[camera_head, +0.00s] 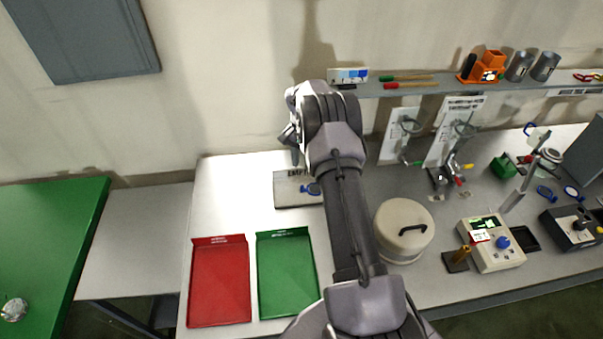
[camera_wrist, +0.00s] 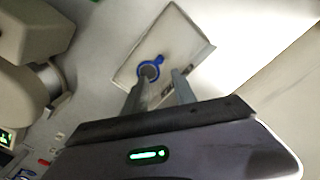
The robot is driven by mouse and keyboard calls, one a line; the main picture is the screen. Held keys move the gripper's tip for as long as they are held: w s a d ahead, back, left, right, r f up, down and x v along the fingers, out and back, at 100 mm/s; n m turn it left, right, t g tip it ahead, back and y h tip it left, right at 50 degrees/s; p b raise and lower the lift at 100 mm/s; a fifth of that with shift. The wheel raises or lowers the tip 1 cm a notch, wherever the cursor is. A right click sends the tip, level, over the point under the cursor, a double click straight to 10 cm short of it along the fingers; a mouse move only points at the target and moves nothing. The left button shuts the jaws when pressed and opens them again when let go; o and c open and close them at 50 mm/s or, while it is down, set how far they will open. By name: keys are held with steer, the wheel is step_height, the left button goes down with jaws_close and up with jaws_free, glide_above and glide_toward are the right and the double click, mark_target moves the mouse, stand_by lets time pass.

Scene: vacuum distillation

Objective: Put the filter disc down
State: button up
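The filter disc (camera_head: 314,189) has a blue ring, a grey centre and a small blue tab. It appears to lie flat on a pale grey plate (camera_head: 285,199) whose lettering is partly hidden by my arm. In the wrist view the disc (camera_wrist: 149,71) and the plate (camera_wrist: 190,40) lie beyond my fingertips. My gripper (camera_wrist: 160,82) has its two fingers apart with nothing seen between them. One fingertip overlaps the disc's lower edge in the picture; I cannot tell if they touch. In the head view my gripper (camera_head: 294,158) is above the plate, partly hidden by my wrist.
A red tray (camera_head: 220,285) and a green tray (camera_head: 288,278) lie in front of the plate. A lidded round pot (camera_head: 403,230) stands to the right. Two other blue-ringed discs (camera_head: 546,192) (camera_head: 571,193) lie far right. The white bench left of the plate is clear.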

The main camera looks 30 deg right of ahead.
steer(key=a+r+n+t, duration=0.1)
steer(key=a+r, duration=0.3)
steer(key=r, duration=0.4)
steer(key=a+r+n, duration=0.1)
steer(key=a+r, duration=0.3)
steer(key=r, duration=0.4)
steer(key=s+a+r+n+t, duration=0.2)
steer(key=s+a+r, duration=0.7)
steer(key=r, duration=0.4)
steer(key=s+a+r+n+t+y, duration=0.1)
steer(key=s+a+n, duration=0.1)
steer(key=s+a, duration=0.4)
steer(key=s+a+r+n+t+y, duration=0.1)
steer(key=s+a, duration=0.6)
steer(key=s, duration=1)
steer(key=shift+s+a+r+n+t, duration=0.2)
steer(key=shift+s+r+n+t, duration=0.1)
steer(key=shift+n+t, duration=0.15)
